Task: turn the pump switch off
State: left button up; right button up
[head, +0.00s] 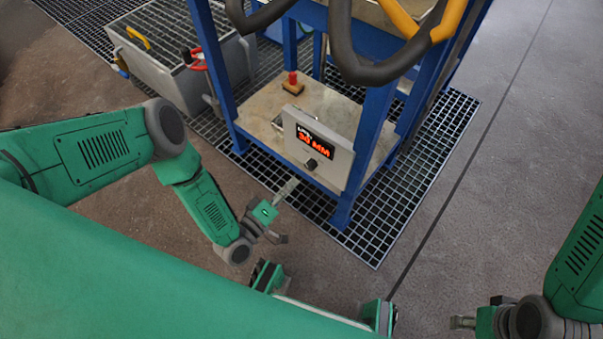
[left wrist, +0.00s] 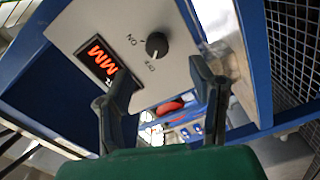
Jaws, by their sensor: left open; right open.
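The pump switch is a small black knob (head: 311,164) on a light grey panel (head: 336,166) below a red lit display. In the left wrist view the knob (left wrist: 157,45) sits between printed ON and OFF marks; I cannot tell clearly which one it points to. My left gripper (head: 284,212) is open and empty, in front of and below the panel in the head view. In the left wrist view its fingers (left wrist: 162,70) are spread, with the knob beyond and between them, apart from both. My right gripper (head: 472,314) is open at the lower right, far from the panel.
The panel is on a blue frame (head: 371,128) with a metal shelf. A red button (head: 292,80) stands on the shelf behind the panel. Thick black and yellow hoses (head: 395,62) hang above. A grey tank (head: 180,75) stands left. Floor at right is clear.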

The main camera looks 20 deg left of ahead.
pick_arm(q)
jog(key=shift+v, duration=2.3)
jog(key=s+d+m+g, duration=0.3)
jog(key=d+m+g, duration=0.1)
jog(key=m+g, duration=0.4)
jog(key=s+a+r+m+g+y, duration=0.3)
jog(key=s+a+r+g+y, duration=0.45)
jog(key=s+a, duration=0.55)
notch_tip(320, 180, up, 20)
jog(key=h+p, duration=0.1)
jog(key=p, duration=1.7)
jog(key=shift+s+a+g, duration=0.25)
jog(key=shift+a+g, duration=0.05)
jog(key=shift+g, duration=0.15)
